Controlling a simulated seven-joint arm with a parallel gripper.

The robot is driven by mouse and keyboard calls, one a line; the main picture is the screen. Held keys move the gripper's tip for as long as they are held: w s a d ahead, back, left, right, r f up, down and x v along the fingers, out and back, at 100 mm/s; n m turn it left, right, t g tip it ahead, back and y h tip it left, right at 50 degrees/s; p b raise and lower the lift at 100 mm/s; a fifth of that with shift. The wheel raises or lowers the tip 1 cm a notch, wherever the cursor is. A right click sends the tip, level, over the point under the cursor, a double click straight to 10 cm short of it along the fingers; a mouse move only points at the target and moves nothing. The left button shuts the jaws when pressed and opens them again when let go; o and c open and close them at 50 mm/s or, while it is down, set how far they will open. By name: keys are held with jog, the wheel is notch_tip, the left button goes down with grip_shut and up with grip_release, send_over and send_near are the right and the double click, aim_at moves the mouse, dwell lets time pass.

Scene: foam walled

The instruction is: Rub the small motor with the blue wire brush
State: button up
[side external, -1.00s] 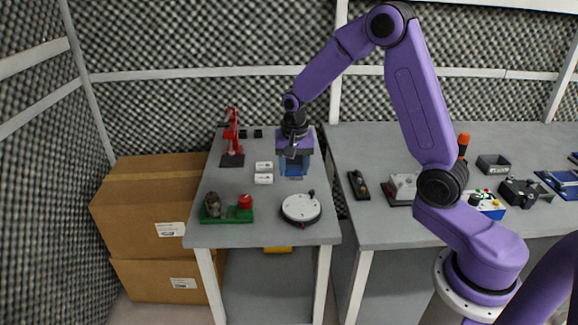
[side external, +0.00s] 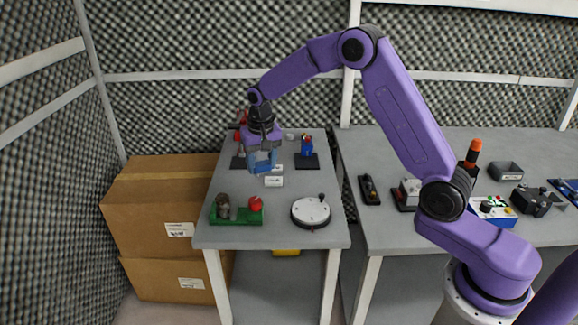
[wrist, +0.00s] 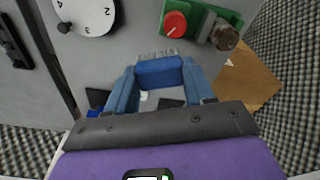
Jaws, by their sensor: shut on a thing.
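My gripper (side external: 262,163) has blue fingers and hangs above the left bench. In the wrist view my gripper (wrist: 160,82) is shut on the blue wire brush (wrist: 160,70), a blue block with pale bristles showing at its far edge. A green base (side external: 238,216) stands at the bench's front left. It carries a brownish-grey cylinder (side external: 223,206), which looks like the small motor, and a red round part (side external: 255,203). The cylinder also shows in the wrist view (wrist: 225,37), at upper right. The brush is apart from it, behind it and raised.
A white round dial (side external: 311,211) stands right of the green base. White boxes (side external: 274,181) lie near the gripper. A blue device on a black base (side external: 307,160) and a red device (side external: 240,128) stand farther back. Cardboard boxes (side external: 160,210) flank the bench at left.

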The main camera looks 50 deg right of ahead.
aim_at(227, 196)
jog(key=w+a+r+n, duration=0.1)
jog(key=w+a+n, duration=0.45)
jog(key=a, duration=0.25)
jog(key=shift+m+y, duration=0.3)
jog(key=shift+m, duration=0.15)
jog(key=shift+w+a+f, duration=0.1)
jog(key=shift+f, duration=3.6)
jog(key=shift+w+a+f, duration=0.15)
jog(key=shift+w+a, duration=0.35)
jog(key=shift+c, duration=0.3)
jog(key=shift+w+a, duration=0.75)
jog(key=shift+s+d, duration=1.25)
jog(key=shift+d, duration=0.05)
jog(key=shift+w+a, duration=1.35)
jog(key=shift+s+d, duration=1.35)
jog(key=shift+s, duration=0.05)
notch_tip(227, 196, up, 8)
jog(key=shift+w, duration=0.1)
